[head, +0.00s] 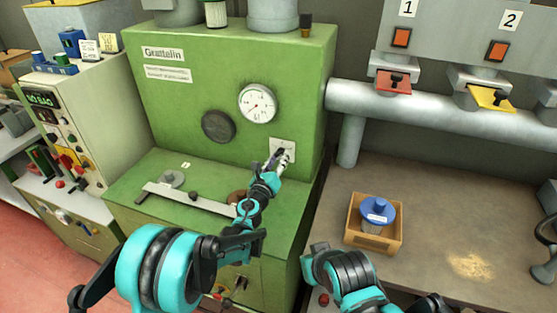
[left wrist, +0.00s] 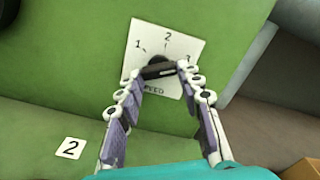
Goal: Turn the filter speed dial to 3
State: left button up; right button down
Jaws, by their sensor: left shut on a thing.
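The speed dial is a dark knob (left wrist: 159,67) on a white square plate (left wrist: 192,48) marked SPEED, with 1 at left, 2 at top and 3 at right, partly covered. In the head view the plate (head: 275,144) is low on the right of the green machine's front. My left gripper (left wrist: 160,71) has one finger at each end of the knob's bar and is shut on it. The bar lies nearly level, its right end slightly higher. I cannot tell which end points. My left gripper also shows at the plate in the head view (head: 281,158).
The green machine (head: 180,100) has a round gauge (head: 257,104) and a dark round cap (head: 218,126) left of the plate. A ledge (head: 140,178) with a metal bar lies below. To the right, a bench holds a wooden box (head: 388,240) with a blue-lidded jar.

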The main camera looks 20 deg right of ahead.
pick_arm(q)
jog(key=o, duration=1.2)
jog(key=shift+c, duration=0.2)
jog(key=v, duration=1.2)
